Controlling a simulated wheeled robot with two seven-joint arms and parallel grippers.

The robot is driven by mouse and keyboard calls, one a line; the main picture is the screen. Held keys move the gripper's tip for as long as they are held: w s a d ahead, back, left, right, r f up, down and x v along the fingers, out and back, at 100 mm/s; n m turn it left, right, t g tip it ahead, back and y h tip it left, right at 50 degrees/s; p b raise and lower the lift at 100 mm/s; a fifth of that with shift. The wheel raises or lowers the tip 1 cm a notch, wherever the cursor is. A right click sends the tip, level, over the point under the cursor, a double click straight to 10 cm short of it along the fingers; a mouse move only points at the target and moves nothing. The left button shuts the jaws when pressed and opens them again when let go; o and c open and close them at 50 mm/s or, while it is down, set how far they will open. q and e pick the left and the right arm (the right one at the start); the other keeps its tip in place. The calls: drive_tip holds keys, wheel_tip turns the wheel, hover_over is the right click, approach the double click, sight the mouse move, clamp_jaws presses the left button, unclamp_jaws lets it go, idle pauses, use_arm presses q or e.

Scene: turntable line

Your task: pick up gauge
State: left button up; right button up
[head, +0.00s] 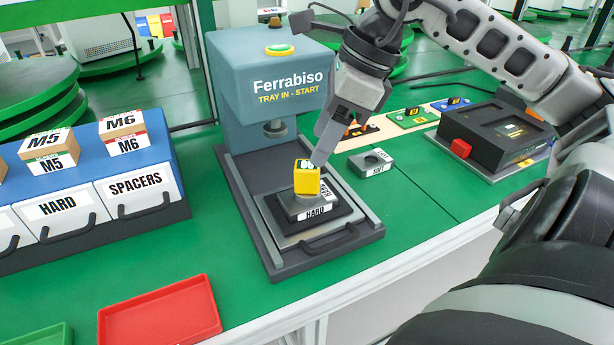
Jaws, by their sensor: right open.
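A yellow block (306,180) with a pale marked top stands upright on the dark fixture (314,210) labelled HARD, on the press's tray. It may be the gauge; no label that I can read names it so. My right gripper (318,160) reaches down from the upper right, with its fingertips at the block's top right side. It is open. Its far finger is hard to make out, and I cannot tell whether it touches the block. My left gripper is not in view.
The blue-grey Ferrabiso press (262,75) rises behind the tray. A SOFT fixture (374,164) lies to the right, with a black device (490,140) beyond it. Drawers (140,188) stand left. A red tray (160,312) lies in front. Green table between is clear.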

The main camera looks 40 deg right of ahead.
sight(307, 165)
drive_tip(key=shift+x, duration=0.95)
drive_tip(key=shift+p+x, duration=0.35)
drive_tip(key=shift+x, duration=0.85)
drive_tip(key=shift+w+a+f+p, duration=0.1)
drive_tip(key=shift+w+f+p, duration=0.2)
drive_tip(key=shift+f+p, duration=0.2)
drive_tip(key=shift+f, duration=0.2)
drive_tip(key=shift+w+a+f, duration=0.1)
drive_tip(key=shift+f, duration=0.15)
drive_tip(key=c, duration=1.1)
clamp_jaws()
drive_tip(key=shift+r, duration=0.1)
